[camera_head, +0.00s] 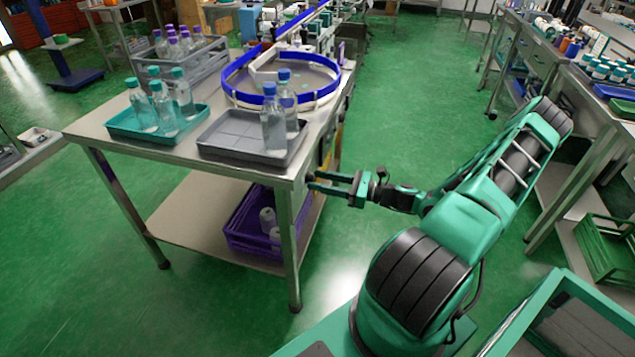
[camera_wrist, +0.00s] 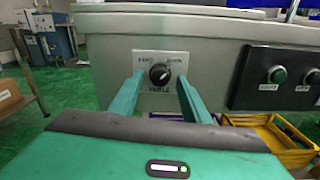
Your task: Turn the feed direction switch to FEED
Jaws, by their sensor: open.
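The feed direction switch (camera_wrist: 159,74) is a round black knob on a pale square plate (camera_wrist: 143,60) on the grey machine front in the wrist view. Small lettering stands at the plate's upper left, upper right and below the knob; it is too blurred to read surely. A light mark shows on the knob, but I cannot tell its exact setting. My gripper (camera_wrist: 159,82) is open, with one green finger on each side of the knob and visible gaps between; I cannot tell how deep the tips reach. In the head view my gripper (camera_head: 314,181) points at the table's right side, and the switch is hidden.
A dark panel with a green button (camera_wrist: 277,74) sits right of the switch. A yellow crate (camera_wrist: 262,125) is below it. In the head view the steel table (camera_head: 185,152) carries bottle trays and a blue-rimmed turntable (camera_head: 232,88). Green floor is clear behind my arm.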

